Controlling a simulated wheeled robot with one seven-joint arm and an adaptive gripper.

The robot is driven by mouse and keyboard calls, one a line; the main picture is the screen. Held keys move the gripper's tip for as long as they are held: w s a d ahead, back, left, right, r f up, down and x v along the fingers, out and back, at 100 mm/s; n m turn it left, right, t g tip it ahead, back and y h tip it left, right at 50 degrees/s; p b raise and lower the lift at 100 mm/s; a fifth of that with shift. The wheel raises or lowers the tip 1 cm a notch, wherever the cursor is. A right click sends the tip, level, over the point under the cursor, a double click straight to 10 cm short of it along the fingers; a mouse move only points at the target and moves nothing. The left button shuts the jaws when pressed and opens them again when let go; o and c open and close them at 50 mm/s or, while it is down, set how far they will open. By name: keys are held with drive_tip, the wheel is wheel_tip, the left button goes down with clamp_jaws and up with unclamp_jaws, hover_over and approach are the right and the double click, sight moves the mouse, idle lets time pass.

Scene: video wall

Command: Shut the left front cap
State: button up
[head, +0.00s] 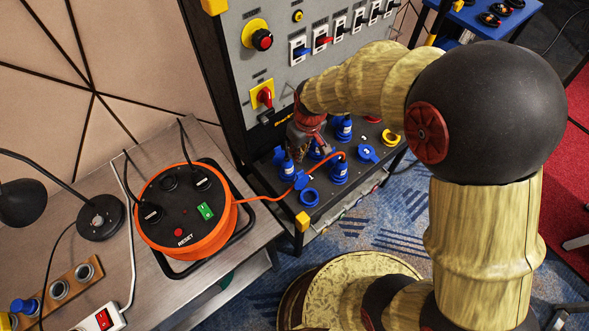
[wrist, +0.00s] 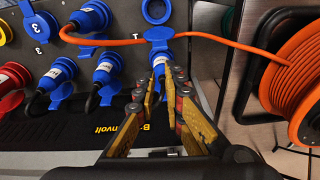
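The left front socket (head: 309,197) is an empty blue ring near the panel's front left corner; it shows at the top of the wrist view (wrist: 156,10). Its blue cap (head: 301,180) stands open on the ring's rear side, close to the orange cable; the wrist view shows the cap (wrist: 158,34) just below the ring, by the cable. My gripper (wrist: 168,73) is empty, its fingers parted by a narrow gap. The fingertips are near a blue plug (wrist: 160,60) behind the cap; contact cannot be told. In the head view my gripper (head: 308,140) partly hides the rear sockets.
The panel's upright face with switches (head: 299,49) rises behind.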

drive_tip(key=shift+w+r, duration=0.15)
drive_tip(key=shift+w, duration=0.05)
drive_tip(key=shift+c, duration=0.5)
drive_tip(key=shift+w+f+n, duration=0.15)
drive_tip(key=shift+f+n, duration=0.1)
drive_tip(key=shift+n, duration=0.05)
clamp_jaws()
drive_tip(key=b, duration=0.3)
hover_over(301, 180)
drive_tip(key=w+a, duration=0.1)
drive_tip(key=w, duration=0.3)
wheel_tip(301, 180, down, 9)
drive_tip(key=shift+a+f, duration=0.15)
drive_tip(key=shift+a, duration=0.05)
drive_tip(key=shift+s+t+b, duration=0.25)
drive_tip(key=shift+t+b, duration=0.05)
drive_tip(key=shift+b, duration=0.05)
